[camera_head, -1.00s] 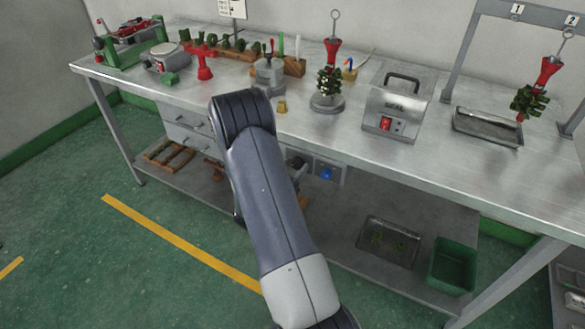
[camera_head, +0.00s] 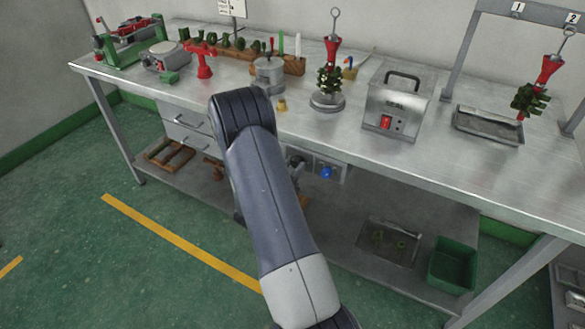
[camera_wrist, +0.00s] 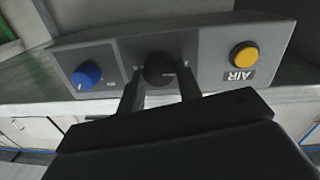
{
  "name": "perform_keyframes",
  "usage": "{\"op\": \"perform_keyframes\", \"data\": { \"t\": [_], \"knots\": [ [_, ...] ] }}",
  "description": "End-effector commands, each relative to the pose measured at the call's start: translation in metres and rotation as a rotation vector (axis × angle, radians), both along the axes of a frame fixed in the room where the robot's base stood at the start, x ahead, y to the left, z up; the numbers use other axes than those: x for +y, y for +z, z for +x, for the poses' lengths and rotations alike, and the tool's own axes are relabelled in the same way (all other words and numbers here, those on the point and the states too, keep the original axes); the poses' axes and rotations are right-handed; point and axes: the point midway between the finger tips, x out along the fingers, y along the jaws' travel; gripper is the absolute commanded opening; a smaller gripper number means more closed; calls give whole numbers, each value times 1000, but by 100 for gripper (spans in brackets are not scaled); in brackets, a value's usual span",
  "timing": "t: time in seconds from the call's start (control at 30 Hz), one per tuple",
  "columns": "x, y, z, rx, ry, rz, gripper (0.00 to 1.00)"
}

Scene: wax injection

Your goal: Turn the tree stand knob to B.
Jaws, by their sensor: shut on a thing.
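A grey control panel (camera_wrist: 210,50) fills the upper part of the wrist view, its AIR label upside down. A black round knob (camera_wrist: 158,66) sits in its middle, with a light mark pointing to the right in the picture. My gripper (camera_wrist: 161,80) is shut on this black knob, one finger on each side. A blue knob (camera_wrist: 87,74) is to the left and a yellow button (camera_wrist: 243,55) to the right. In the head view the panel (camera_head: 341,172) is under the bench top, with the blue knob (camera_head: 326,172) showing. The letters around the black knob cannot be read.
The bench top (camera_head: 225,95) overhangs the panel. A wax tree (camera_head: 329,80) stands upright on a round base (camera_head: 327,102), beside a metal box (camera_head: 396,100) with a handle. The lower shelf holds a tray (camera_head: 388,262) and a green bin (camera_head: 431,262).

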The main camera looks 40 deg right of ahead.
Motion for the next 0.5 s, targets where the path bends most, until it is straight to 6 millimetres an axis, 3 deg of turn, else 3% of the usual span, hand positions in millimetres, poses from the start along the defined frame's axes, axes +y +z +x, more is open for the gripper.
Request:
{"op": "perform_keyframes", "data": {
  "t": [0.5],
  "knots": [
    [0, -6, -1, -350, 0, 140, 10]
  ]
}}
